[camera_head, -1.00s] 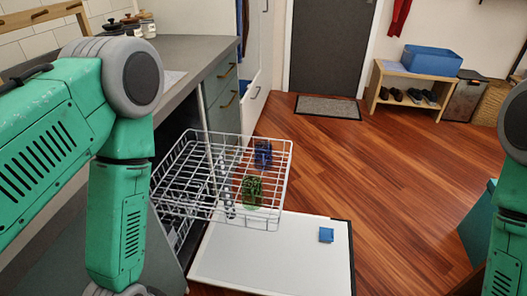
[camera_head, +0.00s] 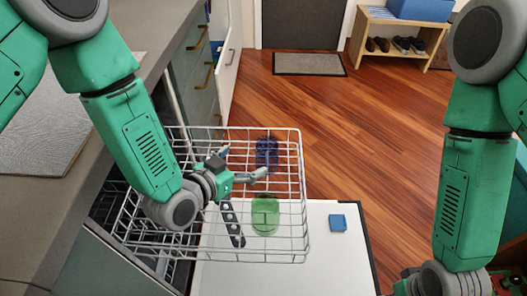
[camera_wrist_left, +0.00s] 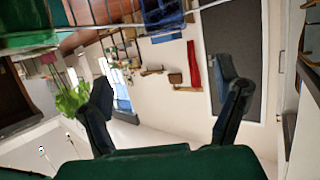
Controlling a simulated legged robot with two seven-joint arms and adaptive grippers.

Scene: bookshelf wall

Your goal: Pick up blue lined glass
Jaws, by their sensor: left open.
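The blue lined glass (camera_head: 266,152) stands in the white wire dishwasher rack (camera_head: 303,190), near its far side. It also shows at the top of the left wrist view (camera_wrist_left: 163,17), partly cut off. My left gripper (camera_head: 243,163) is over the rack, just left of the blue glass, with its fingers spread and nothing between them. In the left wrist view the open fingers (camera_wrist_left: 165,78) frame the far room, and the glass is above them.
A green glass (camera_head: 265,213) stands in the rack, nearer than the blue one. The open dishwasher door (camera_head: 300,270) lies below, with a small blue block (camera_head: 338,223) on it. The grey counter (camera_head: 50,130) edges the left side. Wooden floor is clear beyond the rack.

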